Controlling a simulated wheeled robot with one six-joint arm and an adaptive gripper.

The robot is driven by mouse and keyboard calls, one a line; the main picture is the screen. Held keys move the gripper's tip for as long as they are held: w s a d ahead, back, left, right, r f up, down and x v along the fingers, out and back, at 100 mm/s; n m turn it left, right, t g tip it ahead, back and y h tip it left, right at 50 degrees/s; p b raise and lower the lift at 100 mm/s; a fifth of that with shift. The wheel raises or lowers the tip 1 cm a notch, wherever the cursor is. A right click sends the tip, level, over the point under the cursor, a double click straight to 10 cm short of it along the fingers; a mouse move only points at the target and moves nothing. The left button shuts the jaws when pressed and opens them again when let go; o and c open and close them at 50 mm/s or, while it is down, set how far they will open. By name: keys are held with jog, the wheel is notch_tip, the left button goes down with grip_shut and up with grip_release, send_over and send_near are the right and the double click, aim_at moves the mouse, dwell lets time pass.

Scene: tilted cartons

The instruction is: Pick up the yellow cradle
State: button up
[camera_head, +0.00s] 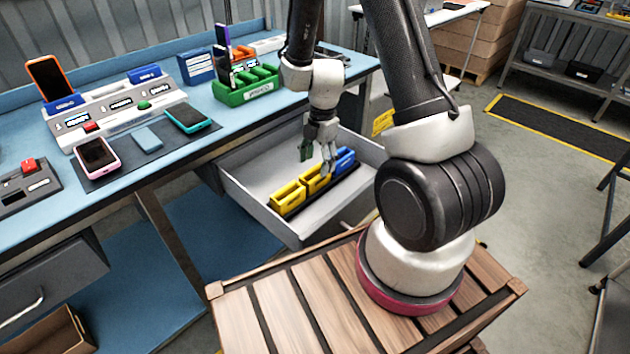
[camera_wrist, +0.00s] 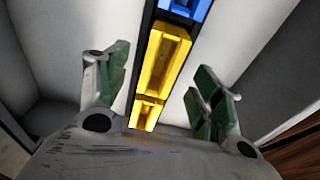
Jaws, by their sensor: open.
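Two yellow cradles and a blue cradle stand in a row on a dark strip in the open drawer. In the head view, one yellow cradle (camera_head: 287,196) is at the near-left end, a second yellow cradle (camera_head: 316,183) is in the middle, partly behind my fingers, and the blue cradle (camera_head: 345,160) is at the far end. My gripper (camera_head: 316,156) is open and points down over the row. In the wrist view, the larger-looking yellow cradle (camera_wrist: 166,55) lies between the green-padded fingers of my gripper (camera_wrist: 160,72). The other yellow cradle (camera_wrist: 146,114) is partly hidden by the gripper body.
The white drawer (camera_head: 247,206) has walls around the row, with bare floor on both sides. The blue workbench (camera_head: 230,120) above it carries a green rack (camera_head: 247,88), phones and a grey charging station (camera_head: 112,112). A slatted wooden surface (camera_head: 285,310) is in front.

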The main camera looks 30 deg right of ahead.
aim_at(315, 173)
jog(key=f, duration=0.2)
jog(key=a+f, duration=0.1)
jog(key=f, duration=0.1)
jog(key=shift+s+f, duration=0.15)
jog(key=shift+s, duration=0.05)
jog(key=c, duration=1.1)
notch_tip(315, 173, up, 10)
jog(key=shift+r, duration=0.1)
jog(key=shift+r, duration=0.7)
dwell(0.4)
jog(key=shift+r, duration=1.45)
